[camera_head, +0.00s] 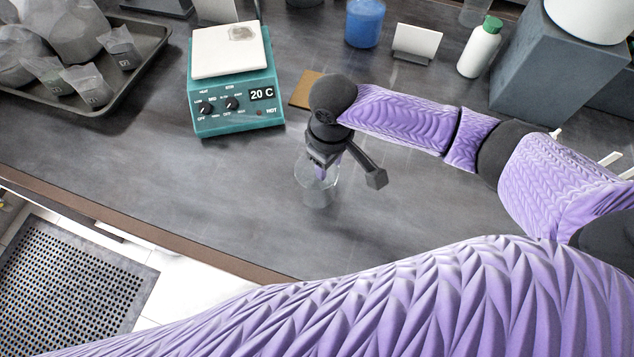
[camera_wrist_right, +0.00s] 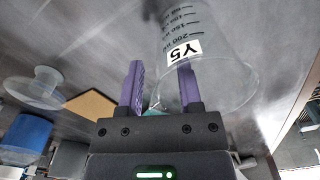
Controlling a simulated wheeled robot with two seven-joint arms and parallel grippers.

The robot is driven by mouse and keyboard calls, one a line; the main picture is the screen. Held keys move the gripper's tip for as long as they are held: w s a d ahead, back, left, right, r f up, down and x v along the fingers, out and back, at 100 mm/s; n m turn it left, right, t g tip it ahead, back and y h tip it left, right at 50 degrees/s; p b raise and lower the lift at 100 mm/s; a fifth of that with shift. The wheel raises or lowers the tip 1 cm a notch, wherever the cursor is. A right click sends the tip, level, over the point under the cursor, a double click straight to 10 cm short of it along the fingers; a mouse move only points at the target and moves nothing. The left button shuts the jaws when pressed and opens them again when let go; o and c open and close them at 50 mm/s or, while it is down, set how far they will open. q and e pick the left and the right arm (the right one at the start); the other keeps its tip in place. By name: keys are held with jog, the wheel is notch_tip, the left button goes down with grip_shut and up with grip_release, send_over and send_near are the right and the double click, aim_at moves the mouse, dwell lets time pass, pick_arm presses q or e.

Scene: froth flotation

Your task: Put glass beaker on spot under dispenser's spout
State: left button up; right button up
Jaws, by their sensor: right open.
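My right gripper (camera_head: 322,168) points down at the beaker's top. In the right wrist view my gripper (camera_wrist_right: 161,90) is open; one finger overlaps the beaker near its rim and the other is clear of it. I cannot tell whether that finger is inside the wall. A flat tan square (camera_head: 305,90) lies beyond the gripper, partly covered by my wrist. No spout is identifiable. My left gripper is out of view.
A teal hotplate (camera_head: 237,112) reading 20 C stands left of the gripper. A dark tray (camera_head: 148,62) with bags is at far left. A blue cup (camera_head: 364,22), white card (camera_head: 416,44), green-capped bottle (camera_head: 480,50) and grey block (camera_head: 545,75) stand behind. The front-left bench is clear.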

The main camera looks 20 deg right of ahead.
grip_shut()
dwell(0.5)
dwell(0.9)
